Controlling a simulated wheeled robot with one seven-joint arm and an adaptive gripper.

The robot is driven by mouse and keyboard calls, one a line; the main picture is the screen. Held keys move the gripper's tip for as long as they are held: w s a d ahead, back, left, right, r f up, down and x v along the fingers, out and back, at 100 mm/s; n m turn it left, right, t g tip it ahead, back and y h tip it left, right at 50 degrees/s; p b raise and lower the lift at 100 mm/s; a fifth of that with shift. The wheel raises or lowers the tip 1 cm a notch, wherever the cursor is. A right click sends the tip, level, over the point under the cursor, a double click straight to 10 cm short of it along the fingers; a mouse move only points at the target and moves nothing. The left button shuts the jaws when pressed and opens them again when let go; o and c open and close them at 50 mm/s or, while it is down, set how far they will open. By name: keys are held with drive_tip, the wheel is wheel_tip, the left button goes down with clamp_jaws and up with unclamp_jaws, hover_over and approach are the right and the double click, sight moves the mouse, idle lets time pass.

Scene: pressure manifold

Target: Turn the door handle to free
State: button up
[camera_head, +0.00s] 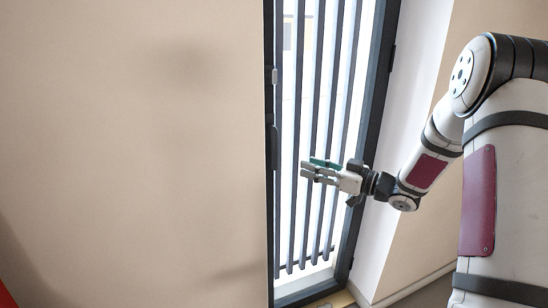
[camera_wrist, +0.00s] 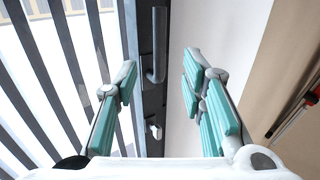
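The dark door handle (camera_wrist: 160,40) is in the upper middle of the wrist view, on the dark door frame. Its lever runs along the frame and bends in at its lower end in that view. In the head view the handle (camera_head: 272,145) is a thin dark shape on the left upright of the barred door. My gripper (camera_wrist: 160,72) is open, with its teal-padded fingers apart on either side of the handle in the picture. In the head view my gripper (camera_head: 310,171) is to the right of the handle, in front of the bars. No contact with the handle shows.
Dark vertical bars (camera_head: 315,100) cover the bright glass. A beige wall (camera_head: 130,150) fills the left. A red object (camera_wrist: 291,122) is at the wrist view's right edge.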

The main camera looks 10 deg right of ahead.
sight(275, 154)
drive_tip(key=b+x, duration=0.1)
drive_tip(key=x, duration=1.2)
clamp_jaws()
